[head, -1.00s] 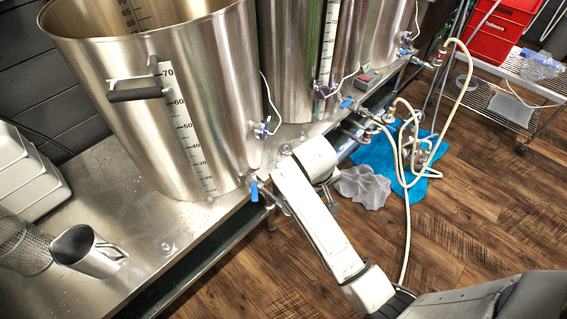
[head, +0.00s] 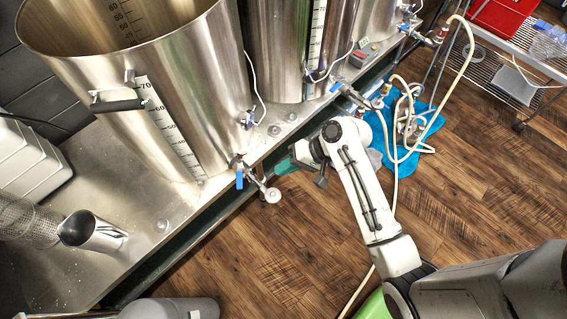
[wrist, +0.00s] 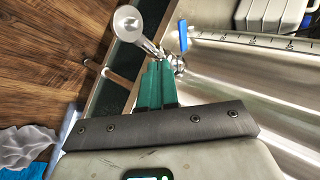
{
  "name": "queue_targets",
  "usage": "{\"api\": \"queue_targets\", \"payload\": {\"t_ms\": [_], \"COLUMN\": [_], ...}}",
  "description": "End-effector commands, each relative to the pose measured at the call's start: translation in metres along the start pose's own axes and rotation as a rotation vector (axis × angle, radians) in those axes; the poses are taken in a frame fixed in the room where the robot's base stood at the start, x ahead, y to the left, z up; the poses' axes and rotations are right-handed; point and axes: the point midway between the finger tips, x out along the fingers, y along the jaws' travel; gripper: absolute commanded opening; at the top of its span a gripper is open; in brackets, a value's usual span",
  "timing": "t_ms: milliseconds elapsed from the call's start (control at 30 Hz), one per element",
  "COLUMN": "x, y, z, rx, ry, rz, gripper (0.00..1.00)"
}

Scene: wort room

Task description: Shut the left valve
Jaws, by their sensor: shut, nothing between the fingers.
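The left valve sits low on the front of the large left kettle (head: 150,110). Its blue handle (head: 239,179) hangs downward in the head view, with a silver outlet pipe ending in a round piece (head: 272,195) beside it. In the wrist view the blue handle (wrist: 183,36) stands just right of the fingertips, and the outlet's round end (wrist: 127,20) lies beyond them to the left. My gripper (head: 281,167) has green fingers, shut and empty, pointing at the valve from the right. In the wrist view my gripper (wrist: 158,66) overlaps the valve's fitting; I cannot tell whether they touch.
The steel bench (head: 105,215) carries a metal jug (head: 90,231) at left. More kettles with blue-handled valves stand behind. Hoses (head: 400,140) and a blue cloth (head: 428,118) lie on the floor at right. A grey rounded object (head: 170,308) and a green one (head: 374,306) are at the bottom.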

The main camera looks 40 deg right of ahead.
Motion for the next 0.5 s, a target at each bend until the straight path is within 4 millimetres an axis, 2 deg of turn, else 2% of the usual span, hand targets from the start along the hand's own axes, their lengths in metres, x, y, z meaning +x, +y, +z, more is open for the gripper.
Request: {"api": "queue_targets", "payload": {"t_ms": [100, 367, 500], "x": [0.025, 0.075, 0.088], "y": [0.001, 0.001, -0.016], "z": [0.001, 0.000, 0.000], "rx": [-0.001, -0.002, -0.004], "ry": [-0.004, -0.002, -0.001], "rz": [0.001, 0.002, 0.002], "gripper": [0.00, 0.00, 0.00]}}
